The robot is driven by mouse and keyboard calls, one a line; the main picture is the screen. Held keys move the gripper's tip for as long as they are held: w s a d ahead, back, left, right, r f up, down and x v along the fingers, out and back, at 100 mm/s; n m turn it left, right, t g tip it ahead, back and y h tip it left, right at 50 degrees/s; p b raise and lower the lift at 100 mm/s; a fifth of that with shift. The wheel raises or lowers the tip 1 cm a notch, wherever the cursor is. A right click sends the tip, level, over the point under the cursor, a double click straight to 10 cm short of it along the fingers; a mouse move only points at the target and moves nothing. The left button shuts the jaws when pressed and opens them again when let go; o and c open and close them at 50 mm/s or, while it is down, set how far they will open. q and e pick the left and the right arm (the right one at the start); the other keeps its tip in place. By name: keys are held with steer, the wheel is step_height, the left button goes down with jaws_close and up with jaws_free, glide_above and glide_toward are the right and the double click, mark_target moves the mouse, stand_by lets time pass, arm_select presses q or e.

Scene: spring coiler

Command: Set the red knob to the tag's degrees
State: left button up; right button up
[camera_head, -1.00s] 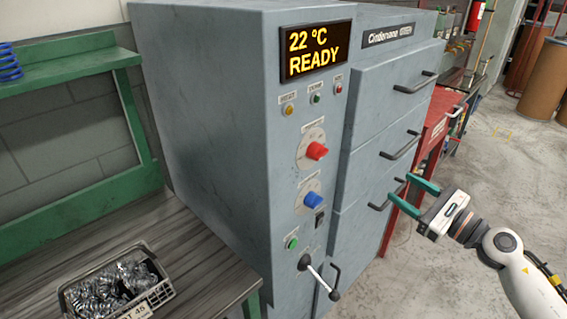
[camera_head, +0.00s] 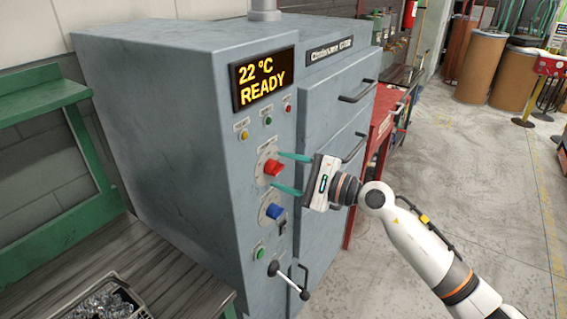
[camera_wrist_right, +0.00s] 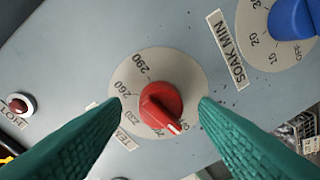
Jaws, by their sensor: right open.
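The red knob (camera_head: 273,169) sits on a pale round dial on the grey oven's front, below the display. In the right wrist view the red knob (camera_wrist_right: 160,104) is centred, its white pointer mark toward the lower right. The dial (camera_wrist_right: 133,75) shows 290, 260 and 230; the numbers near the pointer are partly hidden by the knob. My right gripper (camera_head: 279,171) is open, with one green finger on each side of the knob. I cannot tell whether the fingers touch it. My left gripper is out of view. No readable degree tag shows.
The blue knob (camera_head: 272,212), marked SOAK MIN, is just below. A lever (camera_head: 289,278) sticks out lower down. The display (camera_head: 264,78) reads 22 °C READY. Drawer handles (camera_head: 357,92) jut out at right. A metal basket (camera_head: 128,297) is cut off at bottom left.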

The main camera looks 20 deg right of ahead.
steer(key=shift+w+a, duration=0.3)
steer(key=shift+a, duration=0.05)
steer(key=shift+c, duration=0.4)
steer(key=c, duration=0.9)
